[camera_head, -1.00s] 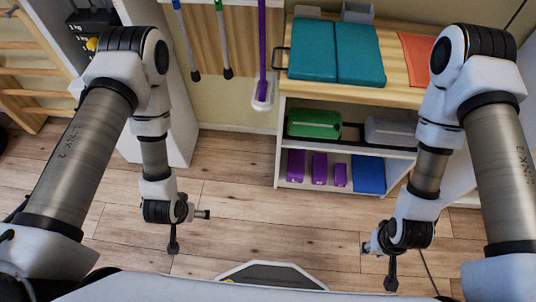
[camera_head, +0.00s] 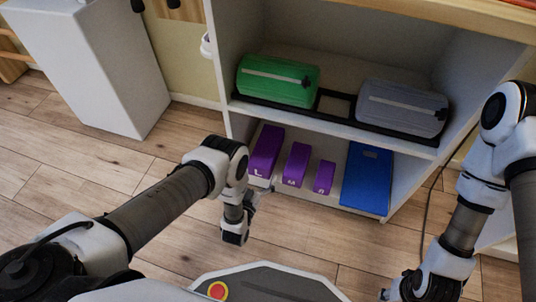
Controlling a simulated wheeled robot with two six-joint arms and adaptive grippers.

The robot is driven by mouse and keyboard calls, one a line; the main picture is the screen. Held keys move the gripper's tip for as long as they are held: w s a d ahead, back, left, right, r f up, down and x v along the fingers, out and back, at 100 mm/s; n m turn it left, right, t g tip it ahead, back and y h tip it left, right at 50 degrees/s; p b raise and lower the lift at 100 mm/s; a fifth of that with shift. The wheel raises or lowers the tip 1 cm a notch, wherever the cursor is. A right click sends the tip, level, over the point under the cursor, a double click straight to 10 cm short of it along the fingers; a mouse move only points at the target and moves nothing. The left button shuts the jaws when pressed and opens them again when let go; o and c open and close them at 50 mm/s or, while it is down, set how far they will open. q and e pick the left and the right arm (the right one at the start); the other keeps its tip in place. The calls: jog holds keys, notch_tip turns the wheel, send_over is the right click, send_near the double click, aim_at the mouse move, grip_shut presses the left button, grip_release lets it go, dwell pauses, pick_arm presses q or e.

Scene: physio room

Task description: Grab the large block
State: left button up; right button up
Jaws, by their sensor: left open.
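The large block is the tallest of three purple blocks, marked L (camera_head: 265,153). It stands at the left end of the shelf unit's bottom shelf. A medium purple block marked M (camera_head: 295,166) and a small purple one (camera_head: 324,177) stand to its right. My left gripper (camera_head: 254,213) is open and empty, in front of and below the large block in the picture, apart from it as far as I can tell. My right gripper (camera_head: 400,292) is at the bottom right, partly cut off by the frame edge; its jaw state is unclear.
A blue block (camera_head: 367,179) stands at the right end of the bottom shelf. The shelf above (camera_head: 330,130) holds a green case (camera_head: 277,80) and a grey case (camera_head: 402,108) close over the blocks. A white cabinet (camera_head: 95,70) stands left. Wooden floor is clear between.

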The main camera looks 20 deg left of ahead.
aim_at(262, 162)
pick_arm(q)
jog(key=w+b, duration=0.2)
jog(key=w, duration=0.1)
jog(key=w+b, duration=0.1)
jog(key=shift+w+a+f, duration=0.15)
jog(key=shift+w+f, duration=0.1)
jog(key=shift+f, duration=0.1)
jog(key=shift+w+r, duration=0.1)
jog(key=shift+w, duration=0.1)
jog(key=shift+r, duration=0.1)
jog(key=c, duration=1.1)
